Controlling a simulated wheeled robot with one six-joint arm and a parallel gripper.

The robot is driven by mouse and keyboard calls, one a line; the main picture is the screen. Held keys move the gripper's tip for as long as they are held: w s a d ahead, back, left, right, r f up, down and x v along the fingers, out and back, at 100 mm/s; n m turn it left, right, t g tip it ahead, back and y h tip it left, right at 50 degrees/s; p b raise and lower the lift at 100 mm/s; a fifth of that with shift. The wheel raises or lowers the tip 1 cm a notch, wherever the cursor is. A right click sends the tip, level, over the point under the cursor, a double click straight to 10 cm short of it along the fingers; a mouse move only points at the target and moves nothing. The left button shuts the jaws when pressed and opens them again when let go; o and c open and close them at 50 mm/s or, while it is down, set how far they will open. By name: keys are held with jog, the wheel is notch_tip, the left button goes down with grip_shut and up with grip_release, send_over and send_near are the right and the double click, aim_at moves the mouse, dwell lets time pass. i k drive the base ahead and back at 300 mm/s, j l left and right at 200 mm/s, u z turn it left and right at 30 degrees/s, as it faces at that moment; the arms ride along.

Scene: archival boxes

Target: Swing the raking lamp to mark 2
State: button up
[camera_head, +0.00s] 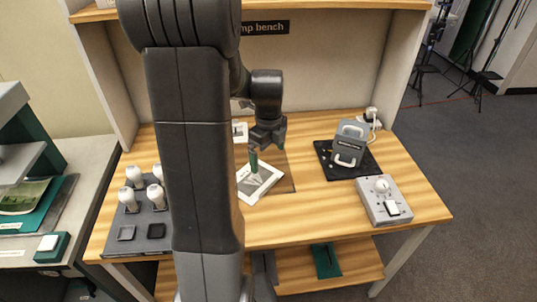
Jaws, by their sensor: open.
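A grey boxy unit (349,145) with a light handle and a dark label strip stands on a black plate (329,170) at the bench's right; it may be the raking lamp, but I cannot be sure. A short green upright piece (253,159) stands over a white-framed sheet (261,184) at the middle of the bench. My gripper (267,140) is open, pointing down, just above and right of the green piece; I cannot tell whether they touch. No numbered mark is readable. My arm hides part of the bench's left middle.
A grey control box (385,200) with a white knob sits at the front right. A tray (128,246) with several white bulbs is at the left. A white cord and socket (372,116) are at the back right. The bench has a back panel (325,70) and side walls.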

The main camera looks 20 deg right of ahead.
aim_at(341, 159)
jog(key=z, duration=1.75)
